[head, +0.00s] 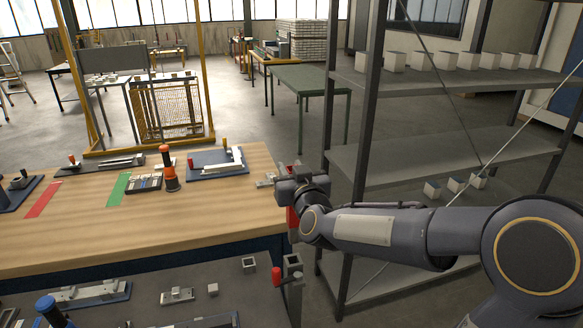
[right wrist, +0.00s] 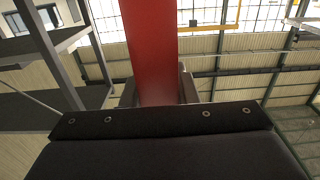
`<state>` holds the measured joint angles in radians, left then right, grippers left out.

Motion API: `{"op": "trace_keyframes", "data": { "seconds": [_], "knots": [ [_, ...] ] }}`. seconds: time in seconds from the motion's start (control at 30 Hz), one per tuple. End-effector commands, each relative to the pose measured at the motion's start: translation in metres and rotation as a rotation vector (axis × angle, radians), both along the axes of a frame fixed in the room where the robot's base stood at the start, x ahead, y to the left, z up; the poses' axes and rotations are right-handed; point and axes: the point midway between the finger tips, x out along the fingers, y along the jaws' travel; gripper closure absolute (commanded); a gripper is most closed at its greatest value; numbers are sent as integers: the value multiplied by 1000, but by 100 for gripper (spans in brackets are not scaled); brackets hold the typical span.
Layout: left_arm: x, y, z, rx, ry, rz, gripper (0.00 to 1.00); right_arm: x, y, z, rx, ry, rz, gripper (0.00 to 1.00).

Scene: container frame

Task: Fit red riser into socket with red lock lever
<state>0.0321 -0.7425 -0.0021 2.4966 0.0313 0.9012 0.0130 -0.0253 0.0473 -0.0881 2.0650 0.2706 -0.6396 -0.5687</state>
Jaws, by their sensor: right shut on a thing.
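My right gripper (head: 298,186) is shut on the red riser (head: 292,218), beyond the right end of the wooden table. The riser's lower part shows below the gripper in the head view. In the right wrist view the riser (right wrist: 150,48) stands as a wide red bar between the two fingers. The grey square socket (head: 293,264) with the red lock lever (head: 277,275) stands at the right edge of the lower dark bench. The riser is above the socket and apart from it. The riser's full length is partly hidden by the gripper. My left gripper is not in view.
The wooden table (head: 150,225) holds an orange-red post (head: 168,170), fixtures and red and green strips. The dark bench (head: 190,270) carries a small square piece (head: 249,265) and a blue knob (head: 45,304). A grey shelf rack (head: 450,145) stands close by the right arm.

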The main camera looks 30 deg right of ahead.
Motion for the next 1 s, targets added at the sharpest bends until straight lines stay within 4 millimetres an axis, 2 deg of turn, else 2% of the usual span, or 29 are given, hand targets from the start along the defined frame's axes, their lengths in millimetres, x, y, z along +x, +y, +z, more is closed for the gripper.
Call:
{"op": "trace_keyframes", "data": {
  "seconds": [0.27,0.7,1.0],
  "knots": [
    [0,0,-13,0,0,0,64,-1,0,-12,-1,-1,0,100],
    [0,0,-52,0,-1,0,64,-1,0,-52,0,-1,0,100],
    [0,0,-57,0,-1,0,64,-1,0,-57,0,-2,1,100]
  ]
}}
